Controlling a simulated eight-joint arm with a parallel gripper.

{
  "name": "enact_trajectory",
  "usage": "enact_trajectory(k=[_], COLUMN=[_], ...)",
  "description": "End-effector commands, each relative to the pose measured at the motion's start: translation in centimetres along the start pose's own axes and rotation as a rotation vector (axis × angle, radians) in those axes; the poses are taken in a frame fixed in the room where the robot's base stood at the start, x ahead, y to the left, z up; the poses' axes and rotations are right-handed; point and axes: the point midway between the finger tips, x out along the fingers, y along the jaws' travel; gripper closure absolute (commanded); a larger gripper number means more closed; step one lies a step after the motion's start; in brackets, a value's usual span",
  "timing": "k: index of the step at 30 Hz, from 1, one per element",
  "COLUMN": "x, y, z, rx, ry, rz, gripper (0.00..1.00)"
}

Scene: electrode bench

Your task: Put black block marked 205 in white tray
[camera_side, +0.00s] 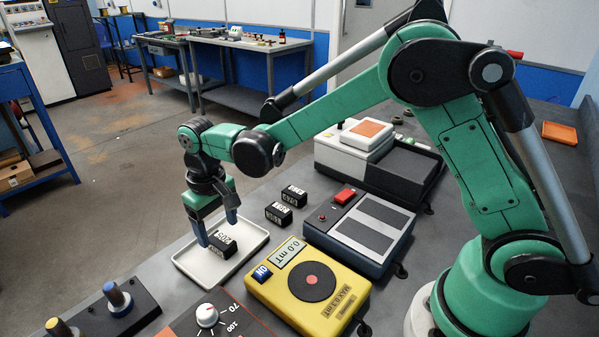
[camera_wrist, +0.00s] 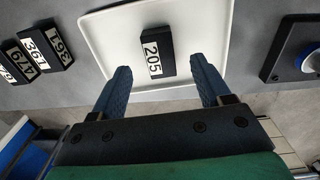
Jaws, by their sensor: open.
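The black block marked 205 (camera_wrist: 158,52) lies in the white tray (camera_wrist: 104,33), its number readable in the wrist view. In the side view the same block (camera_side: 222,246) is inside the tray (camera_side: 199,270), below my gripper (camera_side: 219,232). My gripper is open, its two blue fingers spread wider than the block. In the wrist view my gripper (camera_wrist: 163,82) has a finger on either side, with clear gaps to the block. The block's underside is hidden, but it appears to rest on the tray floor.
Two more black number blocks (camera_side: 278,214) (camera_side: 294,196) stand right of the tray. A yellow meter (camera_side: 308,286) and a grey-blue box with a red button (camera_side: 358,231) are close by. A panel with blue and yellow knobs (camera_side: 118,296) is at the lower left.

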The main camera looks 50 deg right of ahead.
Motion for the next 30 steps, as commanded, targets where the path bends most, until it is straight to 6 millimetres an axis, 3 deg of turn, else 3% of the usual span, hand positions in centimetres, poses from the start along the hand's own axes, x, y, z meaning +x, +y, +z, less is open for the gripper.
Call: enact_trajectory(k=[3,9,19,25,30], x=[-2.9,-6.7,-9.7,-11.8,-12.0], y=[0.0,0.0,0.8,4.0,6.5], z=[0.0,0.0,0.8,4.4,8.4], rx=[0.000,0.000,0.008,0.032,0.056], ry=[0.000,0.000,0.039,0.212,0.390], rz=[0.000,0.000,-0.006,-0.020,-0.014], gripper=[0.30,0.30,0.30,0.30,0.30])
